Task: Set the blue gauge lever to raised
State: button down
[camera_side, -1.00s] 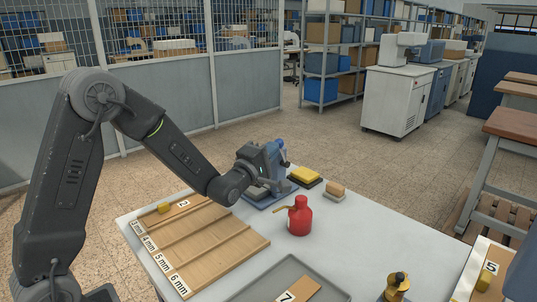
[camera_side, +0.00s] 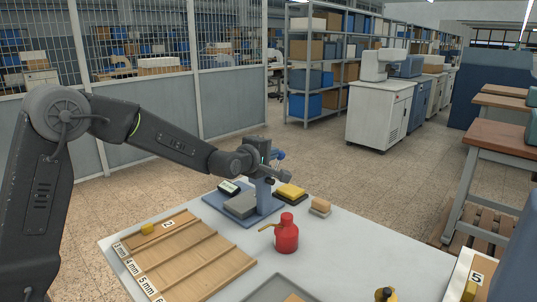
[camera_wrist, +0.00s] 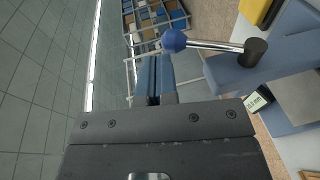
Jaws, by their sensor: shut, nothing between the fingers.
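The blue gauge (camera_side: 264,196) stands on the table with a grey block on its base. Its lever shows in the wrist view as a metal rod from a dark hub (camera_wrist: 255,52) to a blue knob (camera_wrist: 174,40). The knob end points away from the gauge base, toward the ceiling side. The knob also shows in the side view (camera_side: 278,155), near the top of the gauge. My gripper (camera_wrist: 154,75) is shut and empty, beside the knob; a gap shows between them in the wrist view. In the side view the gripper is at the gauge's upper part, its fingertips hard to make out.
A small display (camera_side: 229,187) sits by the gauge. A yellow pad (camera_side: 290,191), a brown-topped block (camera_side: 320,206) and a red oil can (camera_side: 286,236) stand to its right. A wooden sorting board (camera_side: 190,262) lies in front. The table's middle right is clear.

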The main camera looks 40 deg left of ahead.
jog(key=s+d+r, duration=0.1)
jog(key=s+r, duration=0.5)
jog(key=s, duration=0.1)
jog(key=shift+s+d, duration=0.25)
jog(key=shift+s, duration=0.15)
jog(key=s+d+f+m+g+h, duration=0.1)
jog(key=s+d+f+m+g, duration=0.1)
jog(key=s+m, duration=0.4)
jog(key=s+d+f+m+g, duration=0.2)
jog(key=s+m, duration=0.5)
jog(key=s, duration=0.7)
jog(key=s+d+f+m+g+h, duration=0.1)
jog(key=s+f+m+g, duration=0.3)
jog(key=s, duration=0.6)
jog(key=d+m+g, duration=0.1)
jog(key=m+g, duration=0.1)
jog(key=shift+m+h, duration=0.3)
